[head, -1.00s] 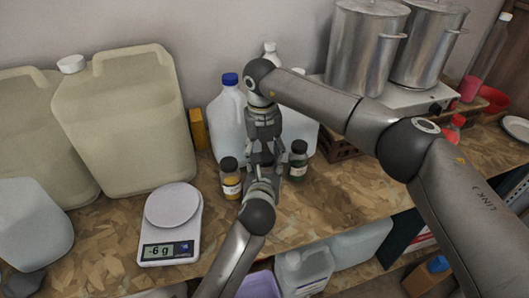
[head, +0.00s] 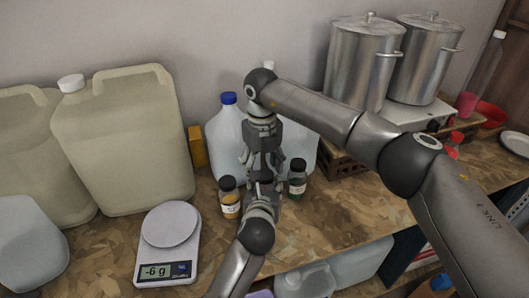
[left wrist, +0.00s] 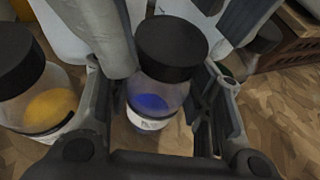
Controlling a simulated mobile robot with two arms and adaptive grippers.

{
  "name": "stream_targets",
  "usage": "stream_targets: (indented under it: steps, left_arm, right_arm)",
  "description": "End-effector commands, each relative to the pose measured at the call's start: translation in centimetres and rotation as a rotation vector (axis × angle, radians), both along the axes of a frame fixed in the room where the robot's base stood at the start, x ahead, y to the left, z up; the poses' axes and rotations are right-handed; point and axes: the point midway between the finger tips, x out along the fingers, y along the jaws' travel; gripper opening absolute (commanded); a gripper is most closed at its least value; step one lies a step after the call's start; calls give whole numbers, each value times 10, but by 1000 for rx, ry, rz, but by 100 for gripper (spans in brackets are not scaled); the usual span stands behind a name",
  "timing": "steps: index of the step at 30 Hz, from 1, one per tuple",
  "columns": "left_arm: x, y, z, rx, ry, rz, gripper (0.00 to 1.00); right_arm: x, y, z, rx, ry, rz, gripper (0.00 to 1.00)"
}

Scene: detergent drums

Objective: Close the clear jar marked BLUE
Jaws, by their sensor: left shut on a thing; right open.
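The clear jar with blue powder (left wrist: 152,103) stands in the left wrist view with a black lid (left wrist: 172,45) on its mouth. I cannot tell whether the lid is screwed tight. My left gripper (left wrist: 157,112) is shut around the jar body; it comes from the front in the head view (head: 260,192). My right gripper (head: 263,165) points down from above, open, with its fingers on either side near the lid. In the head view the two grippers mostly hide this jar, and its label cannot be read.
A yellow-powder jar (head: 229,198) stands close on the left, a green one (head: 297,180) on the right. A scale (head: 169,243) reads -6 g. Clear jugs (head: 226,135) stand behind. Big canisters (head: 125,145) are left, steel pots (head: 362,65) right.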

Motion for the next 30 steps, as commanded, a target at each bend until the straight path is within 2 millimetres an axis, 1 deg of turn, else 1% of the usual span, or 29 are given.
stream_targets:
  steps: [1,9,15,18,21,30]
  left_arm:
    - [0,0,0,0,1,1,0]
    - [0,1,-1,2,3,1,0]
    - [0,1,-2,2,3,2,0]
    - [0,1,-2,2,3,2,0]
    - [0,1,-2,2,4,2,0]
    - [0,1,-2,2,3,2,0]
  right_arm:
    - [1,0,7,0,0,85,58]
    - [1,-2,35,0,6,572,58]
    - [0,-4,51,0,10,858,58]
    - [0,-4,56,0,11,948,58]
    - [0,-5,58,1,11,1001,58]
    - [0,-5,60,1,12,1025,58]
